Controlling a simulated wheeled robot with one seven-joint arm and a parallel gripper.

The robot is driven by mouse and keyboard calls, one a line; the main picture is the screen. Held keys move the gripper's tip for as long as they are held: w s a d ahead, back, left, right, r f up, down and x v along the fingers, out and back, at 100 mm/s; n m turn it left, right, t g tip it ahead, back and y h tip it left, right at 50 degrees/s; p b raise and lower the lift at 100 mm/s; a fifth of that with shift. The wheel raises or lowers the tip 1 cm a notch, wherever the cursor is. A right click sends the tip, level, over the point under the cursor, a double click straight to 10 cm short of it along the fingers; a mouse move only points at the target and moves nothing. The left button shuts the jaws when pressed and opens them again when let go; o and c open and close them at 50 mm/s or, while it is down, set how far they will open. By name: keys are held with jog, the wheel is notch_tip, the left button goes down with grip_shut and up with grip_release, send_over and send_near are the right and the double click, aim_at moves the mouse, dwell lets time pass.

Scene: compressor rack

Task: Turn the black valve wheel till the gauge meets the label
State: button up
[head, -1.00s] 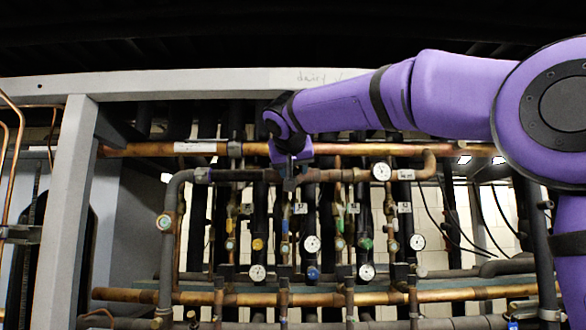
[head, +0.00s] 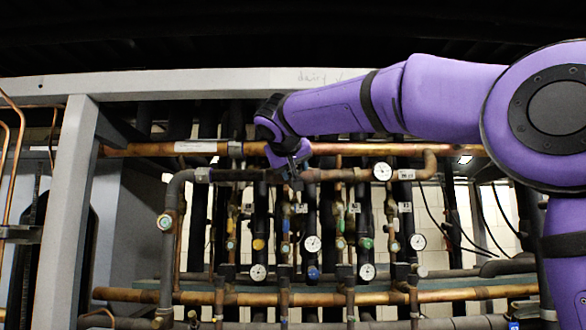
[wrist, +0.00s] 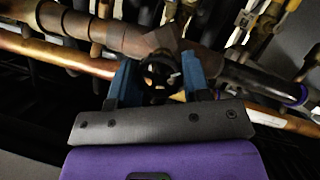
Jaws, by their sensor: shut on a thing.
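The black valve wheel (wrist: 157,74) sits between the two blue fingers of my gripper (wrist: 160,80) in the wrist view. The gripper is shut on it, with one finger on each side. In the head view my gripper (head: 293,169) reaches the upper horizontal pipe, tilted, and mostly hides the wheel. A round white gauge (head: 382,171) stands on that pipe to the right, with a small white label (head: 406,174) beside it. Another white gauge (head: 312,243) hangs below the gripper, near a label (head: 301,208). The needles and label writing are too small to read.
Copper pipes (head: 400,149) cross above and below (head: 450,294). Several vertical black pipes, small valves and other gauges (head: 258,272) crowd the space under the gripper. A grey frame post (head: 72,200) stands at the left, and a grey beam (head: 190,84) runs above.

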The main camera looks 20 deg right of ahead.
jog(key=o, duration=0.9)
jog(key=v, duration=1.1)
jog(key=s+d+f+g+y, duration=0.2)
jog(key=s+d+f, duration=0.2)
jog(key=s+f, duration=0.5)
jog(key=s+d+f+g+y, duration=0.2)
jog(key=s+f, duration=0.7)
jog(key=f, duration=0.9)
jog(key=s+d+f+g+y, duration=0.2)
jog(key=s+d+f, duration=0.4)
jog(key=s+f, duration=0.3)
notch_tip(320, 180, down, 5)
jog(key=shift+s+d+r+g+y, duration=0.1)
jog(key=shift+s+d+g+y, duration=0.15)
jog(key=shift+g, duration=0.35)
